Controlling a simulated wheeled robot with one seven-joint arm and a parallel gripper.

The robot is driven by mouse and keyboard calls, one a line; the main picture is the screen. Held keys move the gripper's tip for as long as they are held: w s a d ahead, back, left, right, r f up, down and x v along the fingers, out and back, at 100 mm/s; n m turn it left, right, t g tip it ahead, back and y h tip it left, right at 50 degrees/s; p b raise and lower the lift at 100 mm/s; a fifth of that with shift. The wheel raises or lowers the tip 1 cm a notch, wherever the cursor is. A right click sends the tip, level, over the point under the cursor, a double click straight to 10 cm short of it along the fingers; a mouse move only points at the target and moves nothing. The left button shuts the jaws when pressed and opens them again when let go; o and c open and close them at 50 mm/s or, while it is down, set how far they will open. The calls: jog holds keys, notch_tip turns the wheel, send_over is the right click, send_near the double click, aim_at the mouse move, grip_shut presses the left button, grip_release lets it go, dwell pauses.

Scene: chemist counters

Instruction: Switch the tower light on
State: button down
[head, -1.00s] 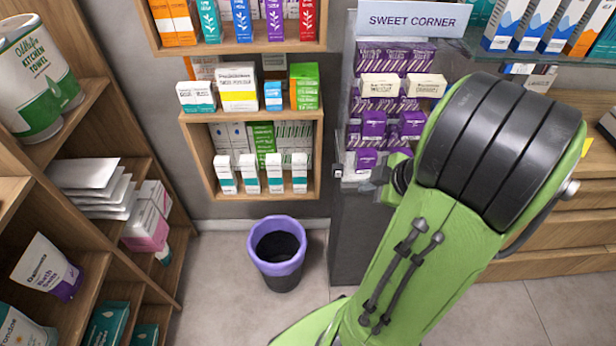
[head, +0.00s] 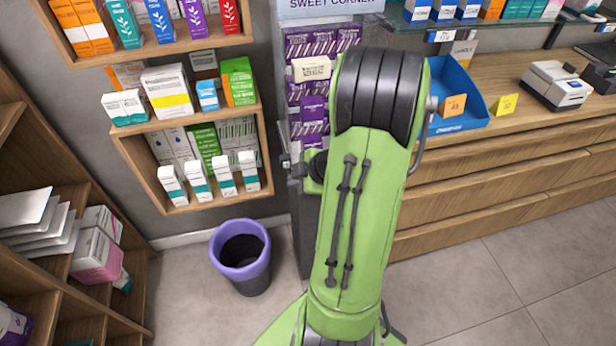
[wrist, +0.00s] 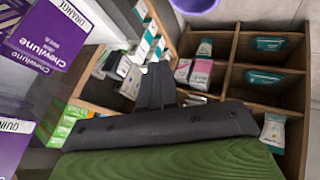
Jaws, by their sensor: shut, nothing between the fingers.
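The Sweet Corner display tower (head: 306,100) stands behind my raised arm in the head view, with purple boxes on its shelves and a sign (head: 330,6) on top. A small light fitting (head: 285,164) sits on its left edge; I cannot tell whether it is the light's switch. No lit lamp is clear on the tower. My gripper (wrist: 158,72) shows dark and shut in the wrist view, with nothing held. It points toward shelves, apart from the purple boxes (wrist: 50,35) at the left. In the head view my arm hides the gripper and part of the tower.
A purple-rimmed bin (head: 240,255) stands on the floor left of the tower. A wall shelf (head: 190,130) with boxes hangs above it. A wooden shelf unit (head: 25,270) is at left. The counter (head: 520,120) at right carries a blue tray (head: 462,85) and a printer-like device (head: 556,86).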

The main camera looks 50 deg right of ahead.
aim_at(285, 163)
jog(key=w+d, duration=0.2)
jog(key=w, duration=0.1)
jog(key=shift+w+d+r+p, duration=0.1)
jog(key=shift+w+r+p, duration=0.05)
jog(key=shift+r+p, duration=0.2)
jog(key=shift+w+d+r+g+p, duration=0.2)
jog(key=shift+w+r+g+p, duration=0.15)
jog(key=shift+p, duration=0.5)
jog(key=shift+d+f, duration=0.1)
jog(key=shift+f, duration=0.05)
jog(key=shift+y, duration=0.3)
jog(key=shift+r, duration=0.85)
